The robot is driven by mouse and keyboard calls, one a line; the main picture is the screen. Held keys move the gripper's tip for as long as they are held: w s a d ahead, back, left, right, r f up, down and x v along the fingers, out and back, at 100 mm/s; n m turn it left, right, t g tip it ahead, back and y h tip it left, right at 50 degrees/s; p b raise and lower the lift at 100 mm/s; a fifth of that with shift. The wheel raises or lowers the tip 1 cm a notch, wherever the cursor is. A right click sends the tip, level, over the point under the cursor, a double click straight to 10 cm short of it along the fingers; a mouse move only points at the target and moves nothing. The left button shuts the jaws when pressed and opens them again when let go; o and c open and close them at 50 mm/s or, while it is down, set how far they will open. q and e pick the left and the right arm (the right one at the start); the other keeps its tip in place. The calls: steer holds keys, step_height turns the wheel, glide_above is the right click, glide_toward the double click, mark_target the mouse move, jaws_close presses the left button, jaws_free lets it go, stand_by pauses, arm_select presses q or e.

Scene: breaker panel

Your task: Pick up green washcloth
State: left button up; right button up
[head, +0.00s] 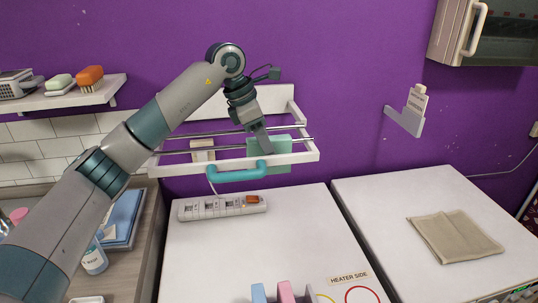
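The green washcloth (281,147) hangs on the white wall rack (308,156) at the middle of the head view, with part of it showing below the rack's front bar. My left gripper (263,147) points down at the cloth from above, its fingers overlapping the cloth's upper part in the picture. The fingers show nearly edge-on, so I cannot tell whether they are open or shut, or whether they touch the cloth. My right gripper is not in view.
A teal curved bar (238,174) sits at the rack's front. A beige block (202,152) is at the rack's left. Below lies a white power strip (221,206) on a white top. A folded beige cloth (455,236) lies on the right-hand white top. A shelf (60,99) holds brushes.

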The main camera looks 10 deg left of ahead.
arm_select(q)
jaws_close()
steer(key=shift+r, duration=0.1)
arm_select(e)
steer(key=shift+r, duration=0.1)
